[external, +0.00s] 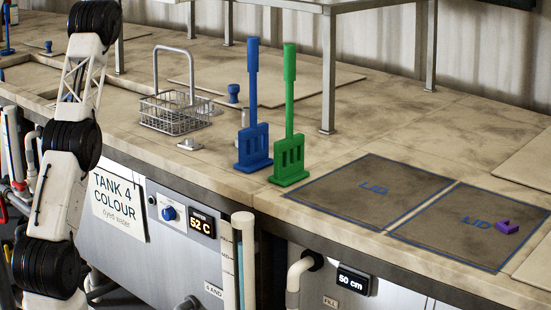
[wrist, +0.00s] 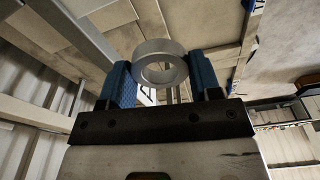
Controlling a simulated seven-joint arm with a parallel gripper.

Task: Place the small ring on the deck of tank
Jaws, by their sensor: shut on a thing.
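My gripper (wrist: 160,68) shows in the wrist view, with its two blue fingers shut on a small grey metal ring (wrist: 158,48). The ring sits between the fingertips, and its open hole faces the camera. In the external view my arm stands at the left, and my gripper and the ring are out of the picture past the top edge. The tan deck (external: 330,150) runs across the external view over the tank fronts. One front carries a sign (external: 118,205) reading TANK 4 COLOUR.
A wire basket (external: 176,112) stands on the deck, left of upright blue (external: 254,150) and green (external: 290,160) paddles. Two outlined LID areas (external: 345,205) lie at the right; a purple piece (external: 508,227) is on the right one. A metal stand (external: 329,80) rises behind.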

